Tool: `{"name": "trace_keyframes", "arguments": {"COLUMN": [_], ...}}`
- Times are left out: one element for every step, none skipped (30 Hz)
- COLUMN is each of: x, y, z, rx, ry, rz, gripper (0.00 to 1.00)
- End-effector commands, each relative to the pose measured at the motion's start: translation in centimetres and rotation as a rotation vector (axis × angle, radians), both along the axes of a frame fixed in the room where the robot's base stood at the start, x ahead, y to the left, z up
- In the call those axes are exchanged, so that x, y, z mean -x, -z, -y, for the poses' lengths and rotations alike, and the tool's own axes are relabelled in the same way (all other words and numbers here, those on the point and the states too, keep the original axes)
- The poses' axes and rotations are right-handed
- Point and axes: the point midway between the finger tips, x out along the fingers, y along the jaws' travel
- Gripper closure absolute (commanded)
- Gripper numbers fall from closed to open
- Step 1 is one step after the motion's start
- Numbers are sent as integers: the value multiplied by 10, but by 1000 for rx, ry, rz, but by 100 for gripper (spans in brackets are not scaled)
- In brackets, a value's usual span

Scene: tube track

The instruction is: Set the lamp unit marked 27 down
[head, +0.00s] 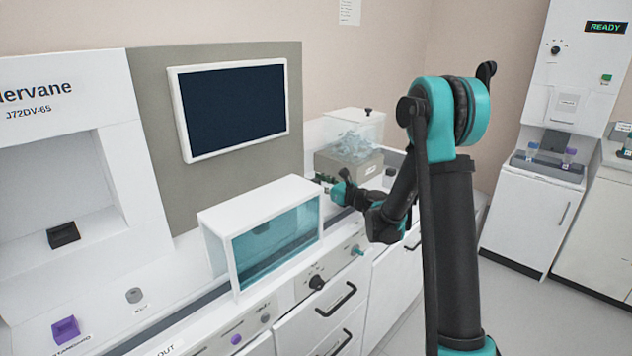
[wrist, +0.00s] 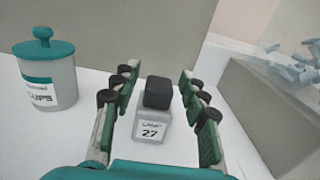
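The lamp unit marked 27 (wrist: 153,122) is a small grey-white block with a black top and a label reading 27. In the wrist view it stands upright on the white counter between my fingers. My gripper (wrist: 158,78) is open around it, with a visible gap on each side. In the head view my gripper (head: 343,188) is low over the counter, in front of the grey box with the clear cover. I cannot make out the lamp unit clearly there.
A jar with a teal lid (wrist: 48,85) stands left of my gripper. A grey box (head: 348,165) with a clear cover is close behind it. A glass-fronted white cabinet (head: 263,240) stands left along the counter. A screen (head: 232,108) is on the back panel.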

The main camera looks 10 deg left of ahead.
Motion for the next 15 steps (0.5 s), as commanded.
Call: {"name": "trace_keyframes", "arguments": {"x": [0,0,0,0,0,0,0,0,0,0,2,5,7,10,15], "y": [0,0,0,0,0,0,0,-1,-2,-3,-3,-3,-3,-3,-3], "z": [0,0,0,0,0,0,0,0,0,0,3,7,10,14,20], "rx": [0,0,0,0,0,0,0,0,0,0,0,0,0,0,0], "ry": [0,0,0,0,0,0,0,0,0,0,1,1,1,2,3], "rz": [0,0,0,0,0,0,0,0,0,0,0,0,0,0,0], "gripper": [55,55,55,55,55,55,55,55,55,55,55,55,55,55,55]}}
